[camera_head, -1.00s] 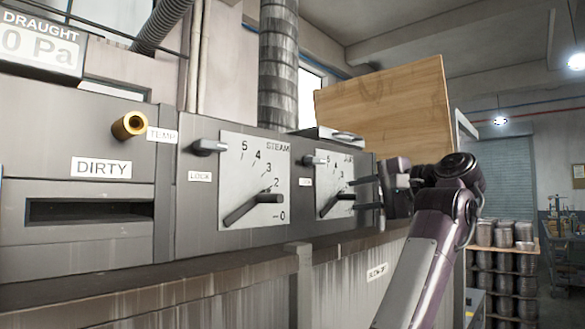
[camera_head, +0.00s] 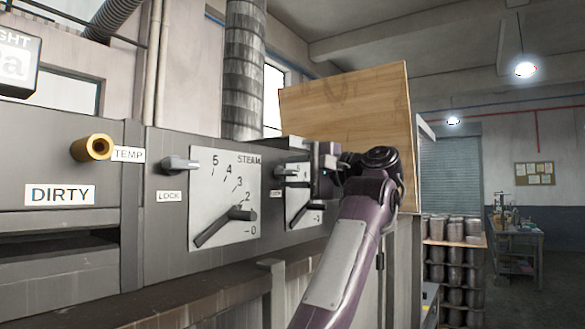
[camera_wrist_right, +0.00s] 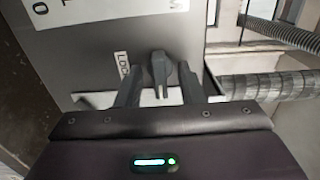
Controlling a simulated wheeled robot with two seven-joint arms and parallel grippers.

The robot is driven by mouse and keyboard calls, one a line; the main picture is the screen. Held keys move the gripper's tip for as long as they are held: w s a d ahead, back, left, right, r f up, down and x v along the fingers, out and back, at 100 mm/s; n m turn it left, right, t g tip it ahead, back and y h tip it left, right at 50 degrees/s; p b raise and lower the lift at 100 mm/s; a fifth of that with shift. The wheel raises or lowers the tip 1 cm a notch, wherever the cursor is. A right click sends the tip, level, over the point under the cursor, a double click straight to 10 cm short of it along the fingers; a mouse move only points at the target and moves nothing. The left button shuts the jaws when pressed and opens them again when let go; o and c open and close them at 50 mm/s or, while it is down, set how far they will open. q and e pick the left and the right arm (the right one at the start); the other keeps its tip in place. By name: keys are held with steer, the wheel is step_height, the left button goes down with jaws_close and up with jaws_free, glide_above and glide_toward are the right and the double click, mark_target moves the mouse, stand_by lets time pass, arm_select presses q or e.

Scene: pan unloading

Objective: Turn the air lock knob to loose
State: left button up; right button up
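The air lock knob (camera_wrist_right: 160,72) is a small grey lever beside a LOCK label (camera_wrist_right: 122,66) in the right wrist view. In the head view it shows partly (camera_head: 282,171), left of my right gripper (camera_head: 297,171). In the wrist view my right gripper (camera_wrist_right: 161,88) is open. Its two fingers stand on either side of the knob, with a gap visible on each side. Behind the gripper in the head view, the air dial plate (camera_head: 296,210) is partly hidden, with its black pointer low. My left gripper is not in view.
To the left are the steam dial plate (camera_head: 225,195), its pointer (camera_head: 220,229) and the steam lock knob (camera_head: 180,164). A brass TEMP fitting (camera_head: 92,148) sticks out farther left. A wooden board (camera_head: 350,115) stands behind my arm. A ledge (camera_head: 190,288) runs below the panel.

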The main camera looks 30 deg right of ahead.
steer(key=shift+d, duration=0.1)
steer(key=c, duration=0.7)
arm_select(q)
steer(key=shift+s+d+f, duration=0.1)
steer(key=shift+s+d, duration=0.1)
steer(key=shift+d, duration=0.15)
arm_select(e)
steer(key=shift+f, duration=0.1)
jaws_close()
steer(key=n+b, duration=0.3)
steer(key=shift+f+b, duration=0.25)
steer(key=shift+b, duration=0.05)
steer(key=n+b, duration=0.2)
steer(key=n, duration=0.1)
steer(key=shift+n+b, duration=0.4)
steer(key=n+b, duration=0.2)
steer(key=n, duration=0.3)
steer(key=shift+b, duration=0.3)
steer(key=n+b, duration=0.1)
steer(key=n, duration=0.2)
steer(key=shift+r+n, duration=0.1)
steer(key=shift+n, duration=0.3)
arm_select(q)
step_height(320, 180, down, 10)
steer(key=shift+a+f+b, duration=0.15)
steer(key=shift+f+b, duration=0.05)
steer(key=shift+b, duration=0.1)
arm_select(e)
steer(key=shift+n, duration=1.2)
